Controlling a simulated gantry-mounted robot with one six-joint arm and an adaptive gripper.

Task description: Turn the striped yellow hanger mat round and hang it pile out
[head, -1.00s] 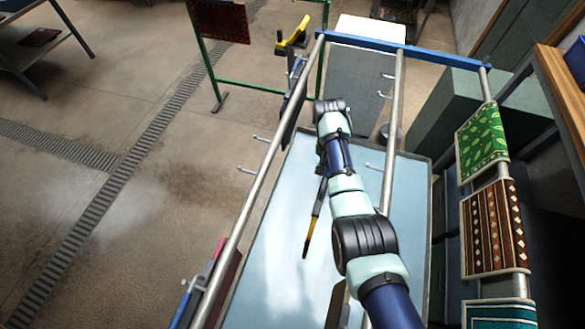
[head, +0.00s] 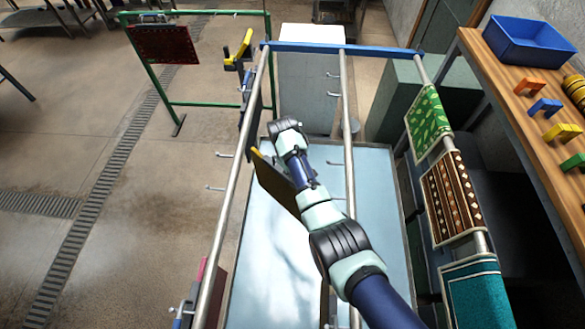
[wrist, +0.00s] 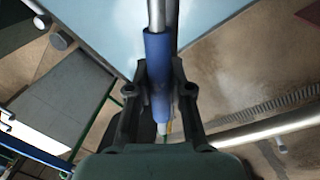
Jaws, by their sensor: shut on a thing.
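My gripper (wrist: 158,85) is shut on the blue sleeve (wrist: 158,55) of a metal hanger bar in the wrist view. In the head view my arm reaches over the pale blue tray, and my fingers are hidden behind the arm. A mat (head: 274,186) hangs beside my wrist, left of it, with a plain brown-olive face and a yellow upper edge. No stripes show on this face, and its other side is hidden. It is between the left rail (head: 236,160) and the middle rail (head: 347,130), clear of the visible hooks.
Bare hooks stick out from the left rail (head: 216,188) and the middle rail (head: 333,75). Green (head: 428,122), brown (head: 452,198) and teal (head: 474,292) mats hang on the right rail. A wooden bench (head: 500,95) stands at right. A green frame (head: 150,80) stands behind.

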